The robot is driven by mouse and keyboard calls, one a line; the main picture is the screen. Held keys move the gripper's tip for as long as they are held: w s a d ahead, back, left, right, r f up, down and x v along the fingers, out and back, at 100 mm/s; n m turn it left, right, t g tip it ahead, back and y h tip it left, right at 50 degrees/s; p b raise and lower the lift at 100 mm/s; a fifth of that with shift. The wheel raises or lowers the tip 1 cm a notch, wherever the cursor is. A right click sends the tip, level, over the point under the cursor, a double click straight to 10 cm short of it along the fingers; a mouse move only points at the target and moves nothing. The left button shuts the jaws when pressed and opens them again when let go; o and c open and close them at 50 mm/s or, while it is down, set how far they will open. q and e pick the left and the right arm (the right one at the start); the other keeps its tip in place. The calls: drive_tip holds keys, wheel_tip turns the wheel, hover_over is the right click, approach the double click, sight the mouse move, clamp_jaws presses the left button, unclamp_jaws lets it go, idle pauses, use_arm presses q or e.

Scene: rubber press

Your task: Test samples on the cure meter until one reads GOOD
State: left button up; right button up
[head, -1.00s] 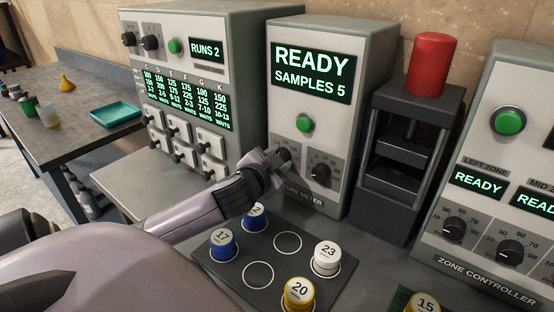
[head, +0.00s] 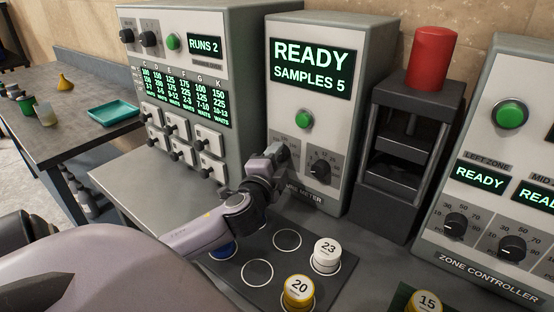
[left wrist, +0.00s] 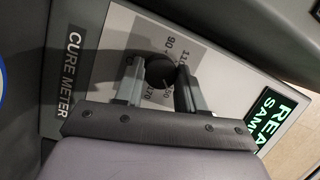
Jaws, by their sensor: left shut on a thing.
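The cure meter (head: 355,115) shows READY and SAMPLES 5 above a green button (head: 303,119). My left gripper (head: 279,152) is at its left dial and hides that dial in the head view. In the left wrist view the black dial knob (left wrist: 158,70) sits between my two fingers, and the gripper is shut on it. The right dial (head: 319,172) is free. On the dark sample mat (head: 262,250) stand white sample 23 (head: 326,254) and yellow sample 20 (head: 299,291). A blue sample (head: 222,251) is mostly hidden by my left arm. My right gripper is out of view.
A press with a red cap (head: 432,58) stands right of the meter, then the zone controller (head: 480,215), showing READY. Yellow sample 15 (head: 427,302) is at the bottom edge. A control box (head: 150,80) showing RUNS 2 stands left. A teal tray (head: 115,113) lies on the side table.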

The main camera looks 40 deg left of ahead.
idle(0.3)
use_arm(q)
drive_tip(key=o, duration=1)
drive_tip(key=shift+o, duration=0.2)
drive_tip(key=b+v, duration=0.1)
drive_tip(key=v, duration=0.6)
drive_tip(key=shift+s, duration=0.15)
